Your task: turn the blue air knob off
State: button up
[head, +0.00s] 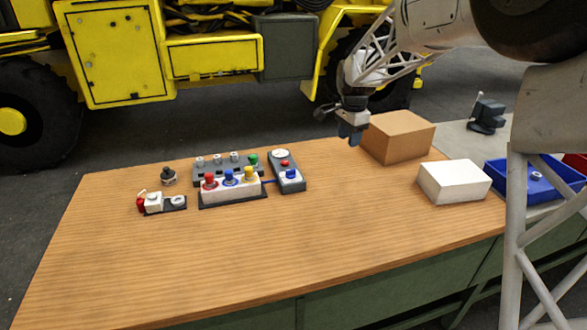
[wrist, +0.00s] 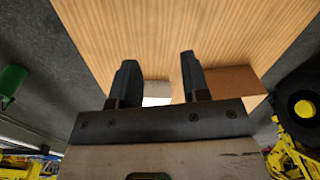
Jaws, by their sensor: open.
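A grey unit with a round gauge (head: 280,154) stands on the wooden bench. It carries a red knob (head: 285,163) and a blue knob (head: 291,174) at its front. Another blue knob (head: 230,177) sits between a red and a yellow one on the white block beside it. No label is readable, so I cannot tell the knobs' settings. My gripper (head: 350,138) hangs above the bench's back edge, right of the gauge unit and apart from it. In the wrist view my gripper (wrist: 158,62) has its two dark fingers spread with nothing held; no knob shows there.
A cardboard box (head: 397,137) and a white box (head: 454,182) stand right of my gripper. A blue tray (head: 507,184) lies at the far right. A small red and white fixture (head: 154,200) sits left of the knobs. The bench front (head: 250,260) is clear.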

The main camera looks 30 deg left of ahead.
jog(key=m, duration=0.2)
send_over(291, 170)
jog(key=shift+g, duration=0.3)
notch_tip(291, 170, down, 13)
jog(key=shift+a+r, duration=0.15)
jog(key=shift+f, duration=3.9)
jog(key=shift+c, duration=0.3)
grip_shut()
